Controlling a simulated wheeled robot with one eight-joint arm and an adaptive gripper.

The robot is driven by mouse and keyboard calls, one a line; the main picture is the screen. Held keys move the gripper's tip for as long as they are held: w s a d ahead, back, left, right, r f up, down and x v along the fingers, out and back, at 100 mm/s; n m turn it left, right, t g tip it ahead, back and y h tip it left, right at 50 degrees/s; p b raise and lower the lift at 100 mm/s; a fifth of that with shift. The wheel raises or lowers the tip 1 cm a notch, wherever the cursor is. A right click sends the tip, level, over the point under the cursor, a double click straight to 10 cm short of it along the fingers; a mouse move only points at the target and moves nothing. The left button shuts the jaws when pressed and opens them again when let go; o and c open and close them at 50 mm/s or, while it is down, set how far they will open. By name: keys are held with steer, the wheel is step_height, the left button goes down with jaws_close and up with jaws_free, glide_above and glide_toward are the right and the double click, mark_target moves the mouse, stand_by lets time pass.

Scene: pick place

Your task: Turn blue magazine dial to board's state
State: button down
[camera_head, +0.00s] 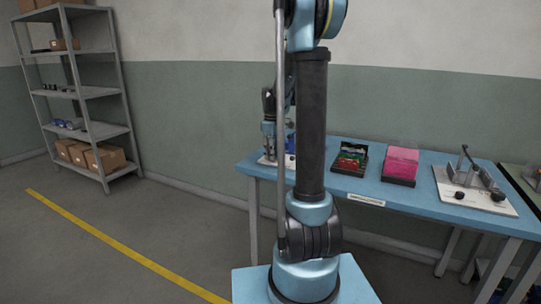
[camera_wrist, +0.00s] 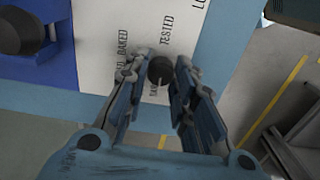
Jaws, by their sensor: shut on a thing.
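The black round dial (camera_wrist: 160,71) sits on a white label plate (camera_wrist: 97,62) and has a pale pointer line facing toward the bottom of the wrist view. Printed words around it include "BAKED" and "TESTED"; others are cut off or partly hidden. My gripper (camera_wrist: 161,64) is shut on the dial, one finger on each side. The blue magazine body (camera_wrist: 62,72) is beside the plate at left. In the head view, my gripper (camera_head: 268,140) is over the table's left end, and the blue magazine (camera_head: 290,144) is mostly hidden behind my arm. No board's state is readable.
On the blue table (camera_head: 330,192) stand a dark tray with green and red boards (camera_head: 350,158), a pink-filled tray (camera_head: 401,163) and a lever fixture (camera_head: 470,180) with black knobs. A dark round part (camera_wrist: 22,30) is left of the dial. A shelf (camera_head: 100,92) stands far left.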

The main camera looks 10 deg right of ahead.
steer(key=shift+w+d+n, duration=0.1)
steer(key=shift+d+n, duration=0.05)
steer(key=shift+n, duration=0.15)
stand_by(0.4)
steer(key=c, duration=1.3)
jaws_free()
steer(key=shift+c, duration=0.2)
steer(key=shift+r, duration=0.5)
step_height(320, 180, up, 11)
